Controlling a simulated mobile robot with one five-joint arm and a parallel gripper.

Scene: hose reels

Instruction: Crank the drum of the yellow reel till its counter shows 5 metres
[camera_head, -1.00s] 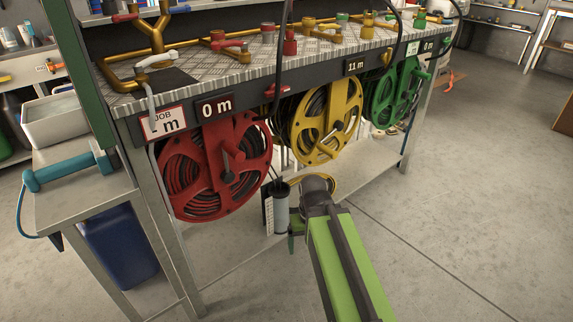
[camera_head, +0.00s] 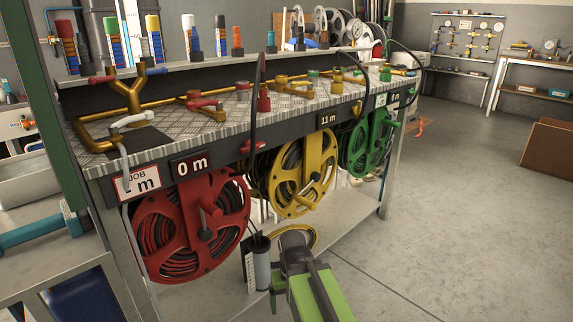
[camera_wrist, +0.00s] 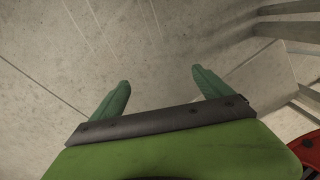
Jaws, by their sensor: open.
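The yellow reel (camera_head: 302,172) hangs under the bench between the red and green reels. Its counter (camera_head: 328,120) reads 11 m. In the head view my arm reaches in from the bottom, in front of the bench and below the yellow reel. The gripper's fingers are mostly hidden there.
The red reel (camera_head: 166,229), with its counter (camera_head: 192,164) at 0 m, is left of my arm. The green reel (camera_head: 358,147) is farther right. A grey cylinder (camera_head: 262,264) stands beside my arm. A bench leg (camera_head: 391,170) stands at the right end. The floor to the right is clear.

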